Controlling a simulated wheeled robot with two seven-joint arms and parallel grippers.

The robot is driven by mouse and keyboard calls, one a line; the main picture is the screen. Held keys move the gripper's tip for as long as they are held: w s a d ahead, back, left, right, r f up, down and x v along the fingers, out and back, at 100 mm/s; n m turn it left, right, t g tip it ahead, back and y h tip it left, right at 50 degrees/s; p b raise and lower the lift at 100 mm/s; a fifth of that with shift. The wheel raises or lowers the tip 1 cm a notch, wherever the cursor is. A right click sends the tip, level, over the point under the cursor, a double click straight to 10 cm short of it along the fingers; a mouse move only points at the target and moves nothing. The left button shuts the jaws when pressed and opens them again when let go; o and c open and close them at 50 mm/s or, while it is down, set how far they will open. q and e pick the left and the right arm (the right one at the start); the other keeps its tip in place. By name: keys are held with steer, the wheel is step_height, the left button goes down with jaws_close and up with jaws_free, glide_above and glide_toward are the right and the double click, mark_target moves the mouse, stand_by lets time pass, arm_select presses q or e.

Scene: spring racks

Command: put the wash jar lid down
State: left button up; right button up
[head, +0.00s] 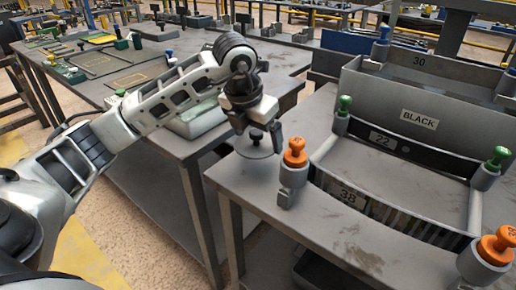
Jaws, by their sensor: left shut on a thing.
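The wash jar lid (253,148) is a grey disc with a dark knob on top. It is at the left end of the grey rack table (240,182), left of an orange-capped post. My left gripper (257,136) points down over the lid and is shut on its knob. I cannot tell whether the disc touches the table top or hangs just above it. A pale green-grey container (197,118) stands on the bench behind my left forearm, partly hidden by it. My right gripper is not in view.
An orange-capped post (293,172) stands close to the right of the lid. Further right are a rack marked 22 and 38 (400,150), green-capped posts (343,106) and a grey bin labelled BLACK (440,90). A gap separates the rack table from the left bench (180,60).

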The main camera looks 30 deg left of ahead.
mark_target(255, 144)
arm_select(q)
step_height(255, 144, down, 4)
steer(key=shift+r, duration=0.1)
steer(key=shift+f, duration=0.2)
steer(key=o, duration=0.8)
steer(key=shift+r, duration=0.1)
